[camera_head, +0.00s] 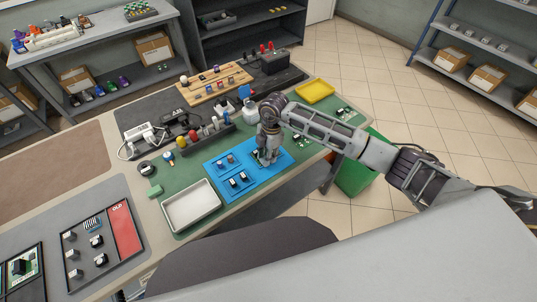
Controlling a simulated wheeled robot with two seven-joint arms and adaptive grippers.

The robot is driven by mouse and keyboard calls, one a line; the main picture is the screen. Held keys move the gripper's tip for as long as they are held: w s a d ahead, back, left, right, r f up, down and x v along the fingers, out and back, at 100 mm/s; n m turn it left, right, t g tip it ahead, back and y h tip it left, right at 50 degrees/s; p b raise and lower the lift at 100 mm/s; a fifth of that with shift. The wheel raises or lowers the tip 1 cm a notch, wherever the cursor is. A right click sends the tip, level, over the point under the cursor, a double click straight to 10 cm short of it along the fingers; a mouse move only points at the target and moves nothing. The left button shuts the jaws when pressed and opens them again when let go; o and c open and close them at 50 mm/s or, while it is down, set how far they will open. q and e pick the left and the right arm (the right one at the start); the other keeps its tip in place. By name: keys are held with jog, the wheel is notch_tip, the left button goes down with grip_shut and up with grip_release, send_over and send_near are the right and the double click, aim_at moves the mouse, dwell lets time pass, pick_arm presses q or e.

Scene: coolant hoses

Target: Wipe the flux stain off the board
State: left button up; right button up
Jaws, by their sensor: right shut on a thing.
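My right gripper (265,157) points down over the blue mat (262,178) on the workbench. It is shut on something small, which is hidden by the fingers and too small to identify. A white patch shows close to its fingertips. I cannot tell whether the tips touch the mat or a board there. Small dark parts (238,180) lie on the mat to the left of the gripper. I cannot make out the flux stain, and the board under the gripper is mostly hidden. My left gripper is out of view.
A white tray (191,207) lies left of the mat, with a small green block (154,190) beyond it. A rack of coloured-handled tools (205,135) stands behind the mat. A yellow tray (315,91) is at the far right, and a green bin (355,177) stands beside the bench.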

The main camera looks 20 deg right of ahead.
jog(key=shift+f, duration=0.1)
dwell(0.3)
jog(key=shift+w+d, duration=0.3)
jog(key=shift+d, duration=0.55)
jog(key=shift+w+d, duration=0.25)
jog(key=shift+d, duration=0.55)
jog(key=shift+s+a, duration=0.15)
jog(key=shift+a, duration=0.15)
jog(key=shift+s+a+p, duration=0.25)
jog(key=shift+a, duration=0.5)
jog(key=shift+s+a+p, duration=0.25)
jog(key=shift+a, duration=0.45)
jog(key=shift+d, duration=0.15)
jog(key=shift+w+d, duration=0.35)
jog(key=shift+d, duration=0.45)
jog(key=shift+w+d, duration=0.3)
jog(key=shift+d, duration=0.45)
